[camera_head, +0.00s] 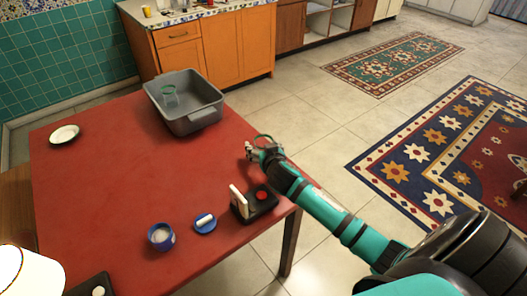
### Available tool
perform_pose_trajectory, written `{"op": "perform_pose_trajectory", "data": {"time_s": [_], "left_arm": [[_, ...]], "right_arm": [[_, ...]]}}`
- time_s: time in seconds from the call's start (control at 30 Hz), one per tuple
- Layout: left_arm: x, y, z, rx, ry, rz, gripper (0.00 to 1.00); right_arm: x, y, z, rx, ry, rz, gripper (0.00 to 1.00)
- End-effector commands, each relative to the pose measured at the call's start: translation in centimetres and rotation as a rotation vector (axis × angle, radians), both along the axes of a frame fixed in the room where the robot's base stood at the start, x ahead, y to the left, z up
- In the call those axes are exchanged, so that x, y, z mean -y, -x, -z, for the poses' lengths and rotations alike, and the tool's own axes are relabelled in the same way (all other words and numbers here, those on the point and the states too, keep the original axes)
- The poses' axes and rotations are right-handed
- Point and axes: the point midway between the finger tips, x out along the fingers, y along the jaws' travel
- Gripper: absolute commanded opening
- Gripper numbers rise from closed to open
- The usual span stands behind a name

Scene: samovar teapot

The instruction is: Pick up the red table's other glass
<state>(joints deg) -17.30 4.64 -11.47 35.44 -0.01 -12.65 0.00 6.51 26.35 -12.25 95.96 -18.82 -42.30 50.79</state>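A clear glass with a green rim (264,137) shows at my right gripper (252,150), near the red table's (110,190) right edge. The gripper's fingers are at the glass, but they are small and overlap it. I cannot tell whether they are closed on it, or whether the glass touches the table. My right arm reaches in from the lower right. Another green-rimmed glass (168,96) stands inside the grey bin (196,118) at the table's far end. My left gripper is not in view.
A white saucer (64,134) lies at the left. Near the front right are a blue jar (161,237), a blue lid-like piece (205,224) and a black box with a red disc (262,195). The table's middle is clear. Orange cabinets (215,50) stand behind.

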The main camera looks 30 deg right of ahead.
Motion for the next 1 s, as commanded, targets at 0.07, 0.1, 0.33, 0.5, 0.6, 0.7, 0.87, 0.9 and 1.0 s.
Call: {"op": "perform_pose_trajectory", "data": {"time_s": [0.07,0.1,0.33,0.5,0.6,0.7,0.87,0.9,1.0], "left_arm": [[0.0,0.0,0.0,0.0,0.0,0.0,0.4],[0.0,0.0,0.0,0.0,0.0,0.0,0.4],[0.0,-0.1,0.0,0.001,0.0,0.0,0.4],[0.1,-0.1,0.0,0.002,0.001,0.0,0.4],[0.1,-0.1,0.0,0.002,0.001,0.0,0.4],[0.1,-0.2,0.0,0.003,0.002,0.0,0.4],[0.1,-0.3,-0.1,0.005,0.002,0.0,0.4],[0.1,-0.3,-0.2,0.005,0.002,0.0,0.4],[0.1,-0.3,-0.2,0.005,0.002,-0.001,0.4]], "right_arm": [[0.0,0.0,0.0,0.0,0.0,0.0,0.63],[0.0,0.0,0.0,0.0,0.0,0.0,0.57],[0.0,0.0,0.0,0.0,0.0,0.0,0.27],[0.0,0.0,-0.1,0.001,0.0,0.0,0.15],[0.0,0.0,-0.1,0.001,0.0,0.0,0.15],[0.0,0.0,-0.2,0.001,0.0,0.0,0.15],[0.0,0.0,-1.2,0.003,0.001,0.001,0.15],[0.0,0.0,-1.5,0.003,0.0,0.002,0.15],[0.0,0.0,-2.8,0.005,0.0,0.002,0.15]]}}
